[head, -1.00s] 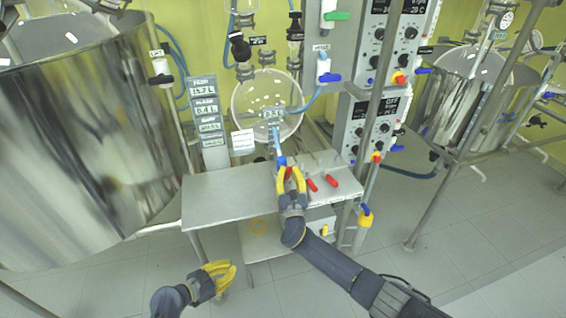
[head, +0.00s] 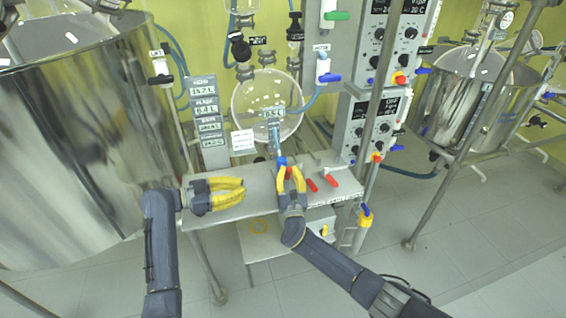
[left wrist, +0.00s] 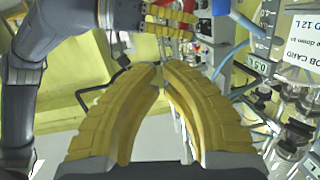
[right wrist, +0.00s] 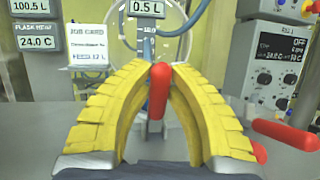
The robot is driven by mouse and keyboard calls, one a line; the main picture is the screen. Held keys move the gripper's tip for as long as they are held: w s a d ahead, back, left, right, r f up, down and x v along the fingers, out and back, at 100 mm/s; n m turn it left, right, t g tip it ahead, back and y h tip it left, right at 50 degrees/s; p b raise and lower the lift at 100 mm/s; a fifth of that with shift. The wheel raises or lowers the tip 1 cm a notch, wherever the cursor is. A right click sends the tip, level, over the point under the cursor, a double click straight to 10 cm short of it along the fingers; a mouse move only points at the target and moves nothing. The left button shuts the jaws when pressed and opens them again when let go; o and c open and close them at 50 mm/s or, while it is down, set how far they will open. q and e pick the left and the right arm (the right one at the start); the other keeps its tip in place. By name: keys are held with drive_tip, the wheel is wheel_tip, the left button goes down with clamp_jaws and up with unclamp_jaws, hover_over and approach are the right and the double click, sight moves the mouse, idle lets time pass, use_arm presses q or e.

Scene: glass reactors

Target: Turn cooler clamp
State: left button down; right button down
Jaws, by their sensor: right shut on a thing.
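My right gripper (head: 290,168) is at the grey bench below the round glass vessel. It is shut on an upright red handle (right wrist: 158,90), which shows between its fingertips in the right wrist view; I take this as the cooler clamp's handle. The clamp's body behind it is mostly hidden by the fingers. My left gripper (head: 243,192) hovers over the left part of the bench, apart from the right one. Its fingertips (left wrist: 161,70) nearly meet in the left wrist view, with nothing between them.
More red handles (head: 331,180) lie right of my right gripper on the bench (head: 325,195). The round glass vessel (head: 262,98) stands behind. A large steel tank (head: 75,140) fills the left, and control boxes (head: 372,125) stand at the right. Open floor (head: 480,240) lies front right.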

use_arm(q)
drive_tip(key=w+d+r+n+g+y, duration=0.2)
drive_tip(key=w+d+n, duration=0.15)
drive_tip(key=w, duration=0.35)
wheel_tip(320, 180, up, 6)
drive_tip(key=n+g+y, duration=0.4)
drive_tip(key=n+y, duration=0.8)
drive_tip(key=n, duration=0.3)
hover_over(283, 162)
drive_tip(key=s+a, duration=0.1)
drive_tip(key=shift+n+y, duration=0.5)
drive_tip(key=shift+n, duration=0.05)
drive_tip(key=f, duration=0.3)
drive_tip(key=w+f, duration=0.1)
drive_tip(key=f, duration=0.4)
drive_tip(key=shift+w+a+f, duration=0.35)
drive_tip(key=shift+a+f, duration=0.05)
drive_tip(key=shift+s+d+f, duration=0.35)
drive_tip(key=shift+s+d, duration=0.15)
drive_tip(key=shift+s, duration=0.3)
drive_tip(key=shift+s+d+f, duration=0.3)
drive_tip(key=shift+s+d, duration=0.15)
drive_tip(key=shift+s, duration=0.35)
